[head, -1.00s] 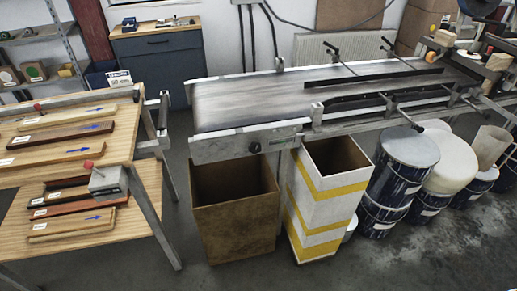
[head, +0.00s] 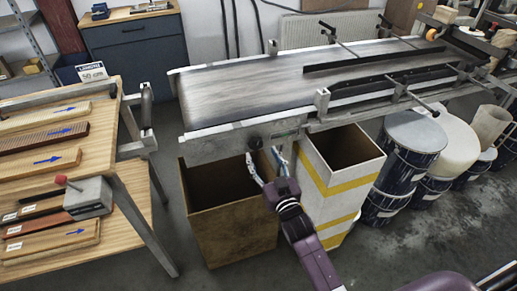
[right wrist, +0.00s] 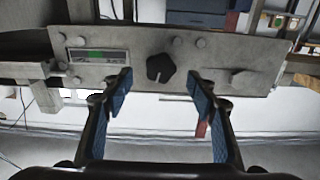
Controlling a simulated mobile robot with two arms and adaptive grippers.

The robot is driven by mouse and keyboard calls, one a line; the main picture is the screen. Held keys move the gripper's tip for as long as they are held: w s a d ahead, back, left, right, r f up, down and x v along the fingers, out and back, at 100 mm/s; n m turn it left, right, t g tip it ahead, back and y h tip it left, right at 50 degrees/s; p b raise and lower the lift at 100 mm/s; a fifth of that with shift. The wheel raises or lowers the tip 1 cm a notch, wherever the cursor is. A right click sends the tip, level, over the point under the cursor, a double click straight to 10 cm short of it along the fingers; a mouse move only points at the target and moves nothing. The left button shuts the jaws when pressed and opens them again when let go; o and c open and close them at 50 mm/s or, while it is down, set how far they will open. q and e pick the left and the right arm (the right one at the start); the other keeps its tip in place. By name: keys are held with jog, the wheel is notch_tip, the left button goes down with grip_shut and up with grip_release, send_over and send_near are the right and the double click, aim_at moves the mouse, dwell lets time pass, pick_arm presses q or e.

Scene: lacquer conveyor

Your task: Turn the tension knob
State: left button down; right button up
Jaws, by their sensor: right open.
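The tension knob (head: 255,143) is a small dark knob on the grey end plate of the conveyor (head: 245,97). In the right wrist view the black lobed knob (right wrist: 160,68) sits on the plate, roughly centred between my finger pads. My right gripper (head: 262,155) is open and empty, just in front of and slightly below the knob in the head view. Its blue-padded fingers lie on both sides of the knob in the wrist view; I cannot tell whether they touch it. My left gripper is not in view.
A brown bin (head: 225,215) and a white bin with yellow bands (head: 335,185) stand under the conveyor, close to my right arm. Paint drums (head: 405,165) stand to the right. A wooden bench (head: 110,150) with profiles is at left. A small green display (right wrist: 92,55) is beside the knob.

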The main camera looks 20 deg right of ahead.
aim_at(257, 146)
jog(key=w, duration=0.2)
jog(key=shift+w+a, duration=0.1)
jog(key=shift+w, duration=0.3)
jog(key=shift+w+f, duration=0.1)
jog(key=shift+w, duration=0.6)
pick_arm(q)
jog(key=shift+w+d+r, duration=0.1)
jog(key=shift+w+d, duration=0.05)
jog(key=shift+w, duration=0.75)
pick_arm(e)
jog(key=shift+c, duration=0.3)
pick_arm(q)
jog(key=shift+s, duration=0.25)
pick_arm(e)
jog(key=c, duration=1.1)
